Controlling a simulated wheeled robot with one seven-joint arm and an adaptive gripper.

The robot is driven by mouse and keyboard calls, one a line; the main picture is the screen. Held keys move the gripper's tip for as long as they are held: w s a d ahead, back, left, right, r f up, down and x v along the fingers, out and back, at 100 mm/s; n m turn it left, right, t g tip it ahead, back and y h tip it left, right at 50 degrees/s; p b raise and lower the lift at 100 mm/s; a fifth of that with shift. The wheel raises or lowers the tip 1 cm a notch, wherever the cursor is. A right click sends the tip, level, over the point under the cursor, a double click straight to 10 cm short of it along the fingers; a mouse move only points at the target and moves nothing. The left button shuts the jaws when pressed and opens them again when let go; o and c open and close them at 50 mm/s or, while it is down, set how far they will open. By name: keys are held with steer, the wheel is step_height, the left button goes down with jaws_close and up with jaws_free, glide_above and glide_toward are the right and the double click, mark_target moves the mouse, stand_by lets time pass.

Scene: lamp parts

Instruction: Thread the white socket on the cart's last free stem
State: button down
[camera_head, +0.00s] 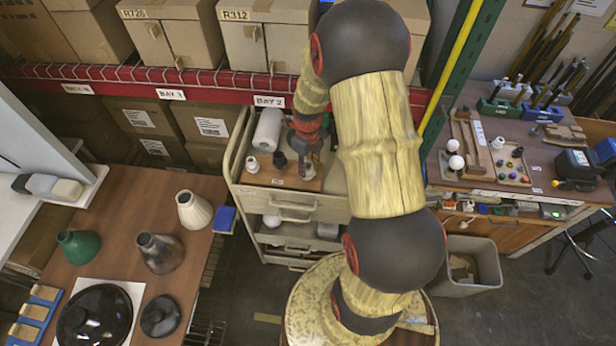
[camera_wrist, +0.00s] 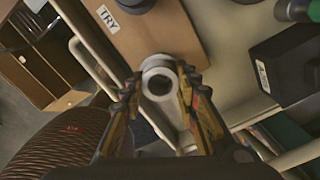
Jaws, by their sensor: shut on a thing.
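My gripper (camera_wrist: 160,88) is shut on the white socket (camera_wrist: 158,66), which shows in the wrist view as a white ring around a dark opening. The socket is over or near the front edge of the cart's brown board (camera_wrist: 185,18); I cannot tell whether it touches anything. In the head view my gripper (camera_head: 308,160) is low over the right part of the board on the cart (camera_head: 290,206). A black socket (camera_head: 279,160) and another small white piece (camera_head: 252,165) stand to its left. The last free stem is not clearly visible, hidden by my gripper and the held socket.
A white roll (camera_head: 268,128) lies at the back of the cart top. A dark box (camera_wrist: 290,62) is to the right in the wrist view. A brown table (camera_head: 180,200) with lamp shades is at left, a workbench (camera_head: 515,165) at right, a grey bin (camera_head: 470,262) below it.

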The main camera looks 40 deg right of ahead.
steer(key=m, duration=0.1)
steer(key=f+m, duration=0.1)
steer(key=m, duration=0.1)
steer(key=s+m, duration=0.1)
steer(key=m, duration=0.1)
steer(key=shift+a+f, duration=0.25)
steer(key=shift+a, duration=0.15)
steer(key=c, duration=1.7)
jaws_free()
steer(key=shift+w, duration=0.1)
steer(key=shift+o, duration=1.1)
steer(key=shift+w+f, duration=0.1)
steer(key=shift+w, duration=0.1)
steer(key=shift+d, duration=0.1)
steer(key=shift+r, duration=0.2)
